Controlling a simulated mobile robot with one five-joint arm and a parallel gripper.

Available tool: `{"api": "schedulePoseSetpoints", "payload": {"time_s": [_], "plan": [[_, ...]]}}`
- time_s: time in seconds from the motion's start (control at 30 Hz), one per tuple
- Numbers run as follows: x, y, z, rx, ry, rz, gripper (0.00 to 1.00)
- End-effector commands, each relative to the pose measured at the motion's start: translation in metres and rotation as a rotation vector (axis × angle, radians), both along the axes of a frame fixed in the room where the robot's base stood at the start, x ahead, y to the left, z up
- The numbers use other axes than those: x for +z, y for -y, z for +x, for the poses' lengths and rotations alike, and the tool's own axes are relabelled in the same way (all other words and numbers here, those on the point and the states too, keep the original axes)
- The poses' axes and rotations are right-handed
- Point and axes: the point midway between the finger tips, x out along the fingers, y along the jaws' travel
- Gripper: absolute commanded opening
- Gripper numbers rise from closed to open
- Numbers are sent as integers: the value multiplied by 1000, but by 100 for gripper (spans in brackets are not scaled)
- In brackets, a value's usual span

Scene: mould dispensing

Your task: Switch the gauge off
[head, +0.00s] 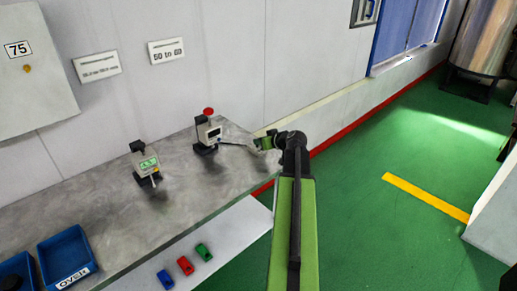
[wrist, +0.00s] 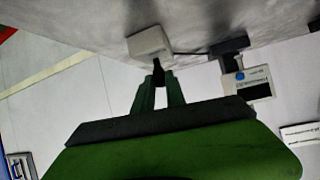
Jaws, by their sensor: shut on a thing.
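Two gauges stand on the grey bench in the head view. The left gauge (head: 147,164) has a lit green display. The right gauge (head: 208,133) has a dark display; in the wrist view this gauge (wrist: 247,85) shows a dark screen and a round blue button. My gripper (head: 258,143) is at the bench's right end, to the right of the right gauge. In the wrist view my gripper (wrist: 158,86) is shut on a small dark piece (wrist: 157,68) beside a white block (wrist: 150,43). A thin dark line runs between block and gauge. Whether piece and block are joined is unclear.
A red round thing (head: 208,111) shows behind the right gauge. Blue bins (head: 66,258) stand at the bench's left. Blue, red (head: 185,265) and green pieces lie on the lower white ledge. The wall runs close behind the bench; the green floor at right is open.

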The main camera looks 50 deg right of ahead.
Motion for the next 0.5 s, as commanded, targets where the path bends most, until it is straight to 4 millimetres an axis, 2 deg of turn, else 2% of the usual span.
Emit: {"api": "schedulePoseSetpoints", "payload": {"time_s": [0.03,0.5], "plan": [[-11,-2,-3,3,22,-2,0],[-7,-2,-9,5,168,-12,0]]}}
